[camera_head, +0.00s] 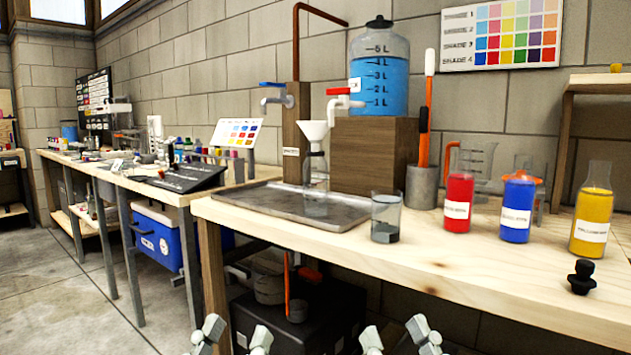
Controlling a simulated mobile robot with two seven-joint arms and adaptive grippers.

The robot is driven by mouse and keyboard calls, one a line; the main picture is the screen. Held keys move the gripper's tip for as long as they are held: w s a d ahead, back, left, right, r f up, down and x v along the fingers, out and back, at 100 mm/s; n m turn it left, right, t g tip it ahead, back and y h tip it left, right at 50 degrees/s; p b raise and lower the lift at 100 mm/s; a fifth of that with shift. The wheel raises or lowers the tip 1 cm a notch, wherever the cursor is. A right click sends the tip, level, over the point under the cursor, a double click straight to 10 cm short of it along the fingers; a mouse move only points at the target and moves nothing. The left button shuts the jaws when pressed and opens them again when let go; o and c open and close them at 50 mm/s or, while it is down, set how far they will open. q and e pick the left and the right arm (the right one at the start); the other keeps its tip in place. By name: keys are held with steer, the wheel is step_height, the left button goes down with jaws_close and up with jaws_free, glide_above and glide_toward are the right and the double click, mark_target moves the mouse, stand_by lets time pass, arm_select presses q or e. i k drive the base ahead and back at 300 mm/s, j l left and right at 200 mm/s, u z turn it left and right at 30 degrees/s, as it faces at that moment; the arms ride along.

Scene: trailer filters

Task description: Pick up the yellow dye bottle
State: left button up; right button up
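The yellow dye bottle (596,207) stands upright on the wooden bench (480,275) near the right edge of the view. It is clear glass with yellow dye, a white label, and no stopper in its neck. A black stopper (581,278) sits on the bench in front of it. My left gripper (234,340) and my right gripper (398,341) show only their fingertips at the bottom edge. Both have their fingers spread apart with nothing between them. Both are far left of the bottle and appear in front of the bench.
A red dye bottle (459,193) and a blue dye bottle (517,209) stand left of the yellow one. A glass beaker (386,218) with dark contents stands by the metal tray (300,203). A wooden shelf (600,82) rises behind the yellow bottle. The bench front is mostly clear.

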mark_target(594, 200)
steer(key=z, duration=1.25)
steer(key=l+u, duration=0.4)
steer(key=k+j, duration=0.05)
steer(key=j, duration=0.05)
